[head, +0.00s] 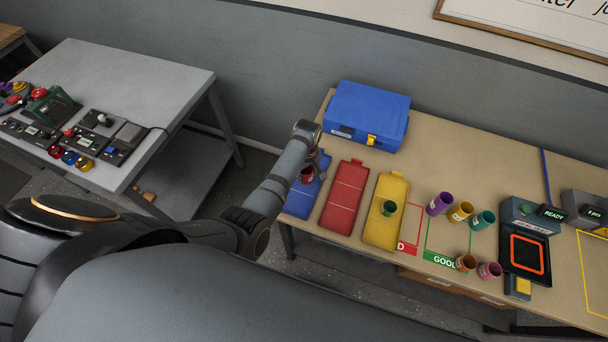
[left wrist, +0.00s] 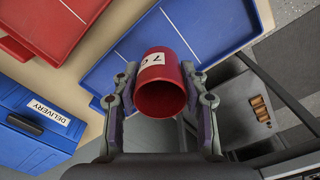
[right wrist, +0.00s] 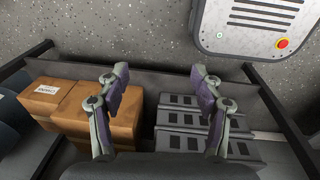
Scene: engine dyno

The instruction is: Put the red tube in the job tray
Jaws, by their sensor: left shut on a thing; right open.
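The red tube (head: 307,174) has a white label marked with a 7, seen in the left wrist view (left wrist: 165,65). My left gripper (left wrist: 160,92) is shut on it, one finger on each side, with the open mouth facing the camera. In the head view the tube appears over the blue tray (head: 299,205) at the table's left end; I cannot tell if it touches the tray. A red tray (head: 342,195) and a yellow tray (head: 377,232) lie to its right. No tray label reading "job" is legible. My right gripper (right wrist: 158,95) is open and empty.
A blue delivery box (head: 366,115) stands behind the trays. A green tube (head: 389,208) is in the yellow tray. Boxes (right wrist: 110,105) lie below my right gripper.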

